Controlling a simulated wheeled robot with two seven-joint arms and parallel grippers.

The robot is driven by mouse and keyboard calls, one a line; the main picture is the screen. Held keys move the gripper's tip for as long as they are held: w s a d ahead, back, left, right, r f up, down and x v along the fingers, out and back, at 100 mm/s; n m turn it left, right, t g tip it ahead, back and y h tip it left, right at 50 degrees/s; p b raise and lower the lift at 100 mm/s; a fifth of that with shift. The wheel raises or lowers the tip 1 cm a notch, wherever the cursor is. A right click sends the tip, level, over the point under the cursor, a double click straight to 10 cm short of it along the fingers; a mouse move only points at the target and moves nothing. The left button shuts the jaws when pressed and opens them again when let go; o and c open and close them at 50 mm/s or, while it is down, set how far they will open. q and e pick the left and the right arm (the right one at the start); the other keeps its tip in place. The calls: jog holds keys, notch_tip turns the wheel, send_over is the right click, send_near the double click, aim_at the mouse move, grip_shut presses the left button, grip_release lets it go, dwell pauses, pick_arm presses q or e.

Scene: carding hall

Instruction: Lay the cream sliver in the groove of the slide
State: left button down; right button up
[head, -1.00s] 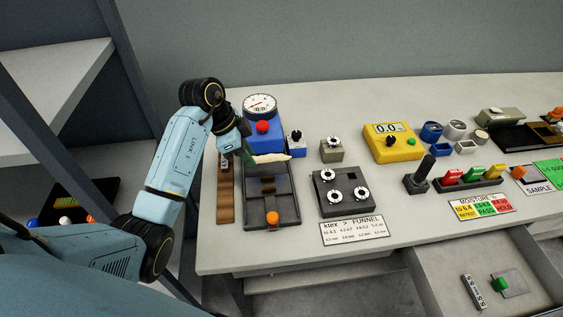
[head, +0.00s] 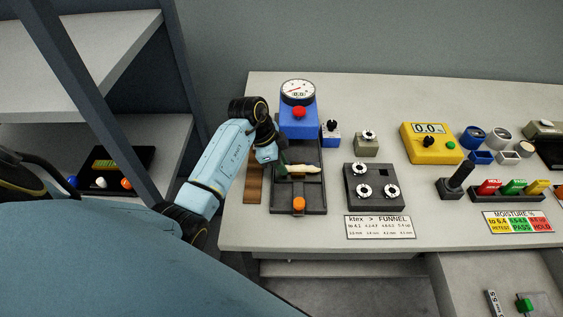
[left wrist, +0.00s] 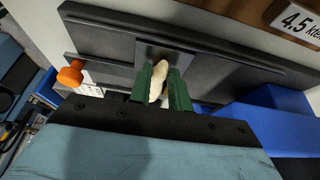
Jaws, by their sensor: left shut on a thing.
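The cream sliver (head: 303,169) lies crosswise over the dark slide unit (head: 316,208), which has an orange knob (head: 299,204) at its front. My left gripper (head: 283,171) reaches in from the left over the unit's middle, its green fingers shut on the sliver. In the left wrist view the sliver (left wrist: 158,80) sits between the green fingers (left wrist: 160,88), over a grey part of the slide unit (left wrist: 110,40). The sliver and fingers cover the groove, and I cannot tell whether the sliver touches it. My right gripper is not in view.
A blue gauge box (head: 297,118) with a red button stands right behind the slide unit. A brown wooden strip (head: 253,184) lies to its left. A dark block with round dials (head: 374,187) stands to its right, with a label card (head: 379,227) in front.

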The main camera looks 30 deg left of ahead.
pick_arm(q)
jog(key=c, duration=1.6)
grip_release()
jog(key=o, duration=0.3)
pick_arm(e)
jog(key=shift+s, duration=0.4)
pick_arm(q)
jog(key=shift+r, duration=0.1)
jog(key=p+v, duration=0.1)
jog(key=v, duration=1.1)
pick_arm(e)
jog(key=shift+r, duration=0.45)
pick_arm(q)
jog(key=shift+d, duration=0.1)
